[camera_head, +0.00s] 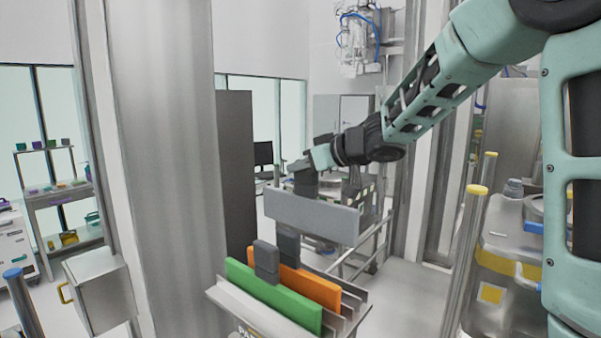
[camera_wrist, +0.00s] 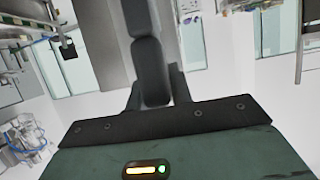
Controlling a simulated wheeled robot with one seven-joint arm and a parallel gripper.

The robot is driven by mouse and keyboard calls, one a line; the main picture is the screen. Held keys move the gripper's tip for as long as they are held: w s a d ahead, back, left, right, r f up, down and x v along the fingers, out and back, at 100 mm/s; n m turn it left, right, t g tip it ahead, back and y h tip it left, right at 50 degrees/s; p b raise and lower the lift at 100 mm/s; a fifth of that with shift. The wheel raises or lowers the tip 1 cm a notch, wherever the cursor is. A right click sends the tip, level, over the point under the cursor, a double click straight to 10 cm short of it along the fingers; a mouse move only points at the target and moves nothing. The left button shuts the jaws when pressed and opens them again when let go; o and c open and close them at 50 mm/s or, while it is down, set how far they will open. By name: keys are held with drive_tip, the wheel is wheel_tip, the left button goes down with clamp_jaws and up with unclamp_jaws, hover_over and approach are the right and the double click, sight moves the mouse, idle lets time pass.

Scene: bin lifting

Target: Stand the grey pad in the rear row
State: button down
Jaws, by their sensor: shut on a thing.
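The grey pad (camera_head: 318,218) is a flat slab in the head view, held level in the air above and behind the rack. My gripper (camera_head: 305,187) is shut on its top, around what looks like a dark handle. The rack (camera_head: 347,325) is below, with a green pad (camera_head: 292,306) in its front part and an orange pad (camera_head: 318,288) behind it. Both stand on edge with dark handles. A gap shows between the grey pad and the orange pad. In the wrist view the gripper (camera_wrist: 155,98) has a dark bar between its fingers; the grey pad is hard to make out there.
A thick grey column (camera_head: 165,150) stands left of the rack. A metal machine with yellow-topped posts (camera_head: 478,189) is at right. A metal box (camera_head: 100,290) is at lower left. A frame of rails (camera_head: 370,235) stands behind the rack.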

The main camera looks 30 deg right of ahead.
sight(304, 217)
drive_tip(key=shift+w+d+f, duration=0.1)
drive_tip(key=shift+w+f, duration=0.05)
drive_tip(key=shift+f, duration=0.3)
drive_tip(key=shift+w+d+f, duration=0.1)
drive_tip(key=shift+f, duration=0.35)
wheel_tip(304, 217, down, 6)
drive_tip(key=b, duration=0.7)
drive_tip(key=shift+f+b, duration=0.9)
drive_tip(key=shift+f, duration=0.2)
drive_tip(key=shift+s+p, duration=0.3)
drive_tip(key=shift+p, duration=0.1)
drive_tip(key=shift+f+b, duration=0.3)
drive_tip(key=shift+f, duration=0.05)
drive_tip(key=shift+f+b, duration=0.5)
drive_tip(key=shift+f, duration=0.5)
